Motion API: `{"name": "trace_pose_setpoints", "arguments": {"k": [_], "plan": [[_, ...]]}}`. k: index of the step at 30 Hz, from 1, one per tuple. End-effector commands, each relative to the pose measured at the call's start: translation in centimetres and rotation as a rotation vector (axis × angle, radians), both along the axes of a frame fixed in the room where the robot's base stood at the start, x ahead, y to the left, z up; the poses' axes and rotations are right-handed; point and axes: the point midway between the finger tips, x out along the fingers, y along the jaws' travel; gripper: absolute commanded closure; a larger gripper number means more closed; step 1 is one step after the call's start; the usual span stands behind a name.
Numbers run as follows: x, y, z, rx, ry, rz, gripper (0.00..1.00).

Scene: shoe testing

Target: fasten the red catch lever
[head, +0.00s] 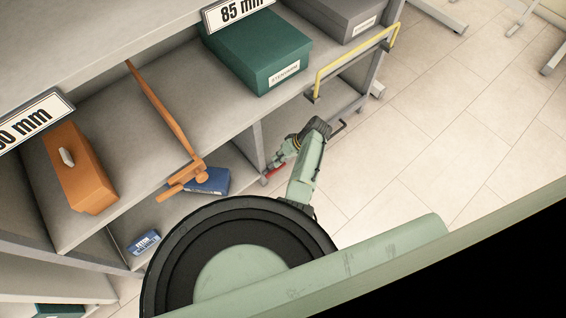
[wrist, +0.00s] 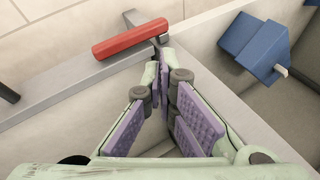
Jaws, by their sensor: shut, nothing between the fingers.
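The red catch lever (wrist: 130,38) is a short red bar near the top of the wrist view. It lies along a grey rail, with a grey pivot piece at its right end. My gripper (wrist: 162,52) has its fingers closed together at the tips, with nothing between them. The tips are right by the lever's right end; I cannot tell whether they touch it. In the head view the red lever (head: 277,171) shows as a small patch by the shelf's front corner, just below my gripper (head: 277,163). The arm hides part of that area.
The grey shelf unit (head: 258,147) borders my gripper on the left. A blue box (head: 208,182) sits in the lower shelf. An orange divider (head: 160,100), an orange box (head: 80,175) and a green box (head: 255,50) are above. A yellow rail (head: 355,62) juts out. The tiled floor is open on the right.

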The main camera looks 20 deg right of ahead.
Motion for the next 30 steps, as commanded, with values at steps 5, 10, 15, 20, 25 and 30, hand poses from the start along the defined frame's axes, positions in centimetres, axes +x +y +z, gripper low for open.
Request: {"name": "trace_pose_setpoints", "arguments": {"k": [5,10,15,20,25,30], "plan": [[-0.4,-3.9,2.7,-0.003,-0.003,-0.007,1.0],[-0.7,-6.1,4.8,-0.004,-0.003,-0.006,1.0],[-0.9,-7.3,5.9,-0.003,-0.001,-0.005,1.0],[-1.0,-7.5,6.1,-0.001,0.001,-0.003,1.0],[-1.0,-7.5,6.1,-0.001,0.0,-0.004,1.0],[-1.0,-7.5,6.1,-0.001,0.0,-0.004,1.0]]}}
